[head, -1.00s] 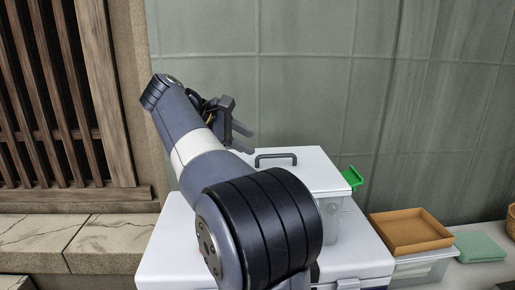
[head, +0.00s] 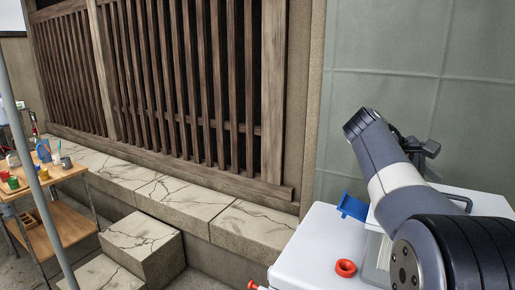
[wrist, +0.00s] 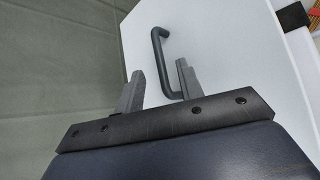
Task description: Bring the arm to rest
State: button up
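My arm reaches up and away in the right part of the head view, with my gripper (head: 430,160) at its far end, partly hidden behind the arm. In the wrist view my gripper (wrist: 160,68) has its two grey fingers apart with nothing held between them. Below it is a white lid (wrist: 225,55) with a dark handle (wrist: 160,55). The handle lies behind the fingers in that view, and the fingers do not appear closed on it. The handle (head: 460,200) is partly visible beyond my arm in the head view.
A white surface (head: 318,250) stands under my arm, with a red ring (head: 346,268) and a blue piece (head: 352,207) on the box side. A stone ledge (head: 180,205) and block (head: 142,240) lie left. A cluttered wooden table (head: 62,178) stands far left, behind a grey pole (head: 35,180).

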aim_at(445, 194)
jog(key=x, duration=0.4)
jog(key=shift+a+r+p, duration=0.1)
jog(key=shift+r+p, duration=0.35)
jog(key=shift+p, duration=0.05)
jog(key=shift+f, duration=0.2)
jog(key=shift+f+b, duration=0.2)
jog(key=shift+b, duration=0.15)
jog(key=shift+a+r, duration=0.1)
jog(key=shift+a, duration=0.2)
jog(key=b+v, duration=0.1)
jog(key=v, duration=0.8)
jog(key=shift+a+r, duration=0.2)
jog(key=p+x, duration=0.1)
jog(key=x, duration=0.9)
jog(key=shift+d, duration=0.2)
notch_tip(445, 194, up, 5)
jog(key=p, duration=0.4)
jog(key=shift+a+f, duration=0.1)
jog(key=shift+f, duration=0.1)
notch_tip(445, 194, up, 5)
jog(key=p, duration=0.4)
jog(key=shift+w+p, duration=0.1)
jog(key=shift+p, duration=0.25)
